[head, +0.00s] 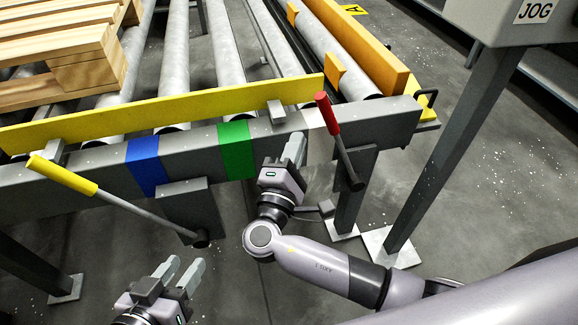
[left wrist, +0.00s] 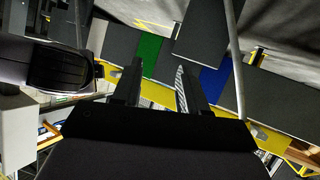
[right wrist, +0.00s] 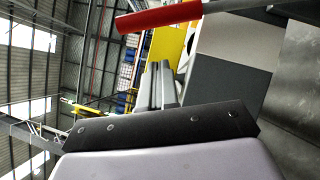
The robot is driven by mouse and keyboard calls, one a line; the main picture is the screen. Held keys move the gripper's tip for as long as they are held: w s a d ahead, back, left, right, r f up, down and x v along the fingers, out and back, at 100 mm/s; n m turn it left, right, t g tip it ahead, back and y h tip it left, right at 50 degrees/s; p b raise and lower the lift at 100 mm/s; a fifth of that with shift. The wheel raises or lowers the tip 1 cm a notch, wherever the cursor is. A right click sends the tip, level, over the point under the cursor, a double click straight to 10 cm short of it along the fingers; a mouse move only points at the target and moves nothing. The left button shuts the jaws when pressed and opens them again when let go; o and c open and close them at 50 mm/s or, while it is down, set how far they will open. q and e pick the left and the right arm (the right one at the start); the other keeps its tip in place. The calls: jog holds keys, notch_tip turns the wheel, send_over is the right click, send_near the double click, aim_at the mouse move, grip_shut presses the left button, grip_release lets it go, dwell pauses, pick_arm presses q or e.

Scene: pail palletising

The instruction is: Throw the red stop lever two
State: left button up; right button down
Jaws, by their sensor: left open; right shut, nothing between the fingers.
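The red-handled lever (head: 327,113) stands on the right part of the conveyor's front beam, its grey rod slanting down to a pivot. The red handle also shows at the top of the right wrist view (right wrist: 160,17). My right gripper (head: 298,147) is shut and empty, just left of the red lever and apart from it, in front of the beam. My left gripper (head: 181,272) is open and empty, low in the head view, below the beam. A yellow-handled lever (head: 62,175) leans to the left on the same beam.
The grey beam (head: 90,178) carries a blue band (head: 147,166) and a green band (head: 236,150). A yellow stop bar (head: 180,108) runs above it. A wooden pallet (head: 60,60) sits on the rollers at the left. A JOG box (head: 530,22) on a post stands at the right.

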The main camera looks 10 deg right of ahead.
pick_arm(q)
jog(key=shift+s+a+r+y+p, duration=0.2)
jog(key=shift+a+p, duration=0.25)
jog(key=shift+p, duration=0.15)
jog(key=shift+s+a+r+y+p, duration=0.1)
jog(key=shift+s+a+y+p, duration=0.1)
jog(key=shift+a+p, duration=0.35)
pick_arm(e)
jog(key=shift+w+d+r, duration=0.3)
jog(key=shift+w+d, duration=0.05)
jog(key=shift+d, duration=0.35)
jog(key=shift+w+d+r, duration=0.3)
jog(key=shift+d, duration=0.45)
jog(key=shift+w+d+r, duration=0.3)
jog(key=shift+w+d, duration=0.05)
jog(key=shift+d, duration=0.35)
pick_arm(q)
jog(key=shift+d, duration=0.1)
jog(key=shift+w+r+m, duration=0.1)
jog(key=shift+m, duration=0.2)
pick_arm(e)
jog(key=shift+d+r, duration=0.1)
